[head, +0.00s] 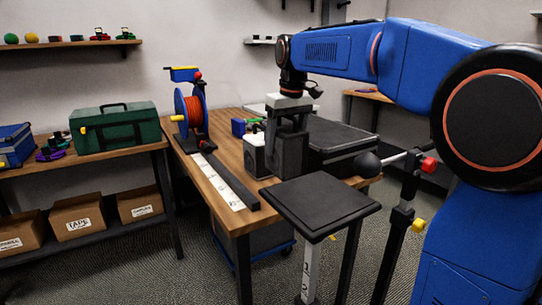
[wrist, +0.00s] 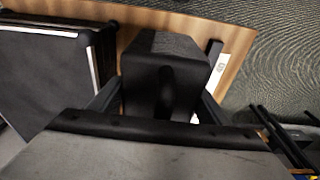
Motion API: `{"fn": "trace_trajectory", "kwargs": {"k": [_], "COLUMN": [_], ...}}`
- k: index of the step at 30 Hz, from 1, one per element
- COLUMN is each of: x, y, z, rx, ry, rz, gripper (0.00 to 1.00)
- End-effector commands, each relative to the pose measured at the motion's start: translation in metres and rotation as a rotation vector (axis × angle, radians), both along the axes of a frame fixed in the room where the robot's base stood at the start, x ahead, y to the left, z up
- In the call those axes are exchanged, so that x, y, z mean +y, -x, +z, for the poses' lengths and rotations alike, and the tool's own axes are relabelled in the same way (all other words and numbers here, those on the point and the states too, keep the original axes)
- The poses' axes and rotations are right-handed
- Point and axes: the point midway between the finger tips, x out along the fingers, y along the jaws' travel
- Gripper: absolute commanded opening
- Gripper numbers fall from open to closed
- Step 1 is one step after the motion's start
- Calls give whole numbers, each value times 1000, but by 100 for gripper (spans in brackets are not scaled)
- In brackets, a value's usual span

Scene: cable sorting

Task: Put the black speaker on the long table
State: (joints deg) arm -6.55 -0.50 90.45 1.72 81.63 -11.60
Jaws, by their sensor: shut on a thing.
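The black speaker (head: 291,157) is a dark box at the right part of the wooden table (head: 218,213) in the head view. A pale face (head: 254,156) shows at its left; I cannot tell whether it belongs to the speaker. My gripper (head: 288,136) points down from above and is shut on the speaker. In the wrist view the speaker (wrist: 165,70) sits between the two fingers of my gripper (wrist: 160,106), with wood behind it. I cannot tell whether its base touches the tabletop.
A large black case (head: 340,140) lies close to the speaker's right. A cable reel (head: 190,108) and a white labelled strip (head: 222,184) are to its left. A black square-topped stand (head: 318,203) is in front. A green toolbox (head: 115,127) sits on the left bench (head: 85,158).

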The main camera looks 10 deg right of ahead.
Motion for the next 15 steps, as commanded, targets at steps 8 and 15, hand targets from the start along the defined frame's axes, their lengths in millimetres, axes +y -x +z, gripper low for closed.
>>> {"fn": "trace_trajectory", "kwargs": {"k": [8,15], "x": [0,0], "y": [0,0], "z": [-25,-42], "rx": [-2,-1], "ry": [-1,0], "rz": [0,0], "gripper": [17,17]}}
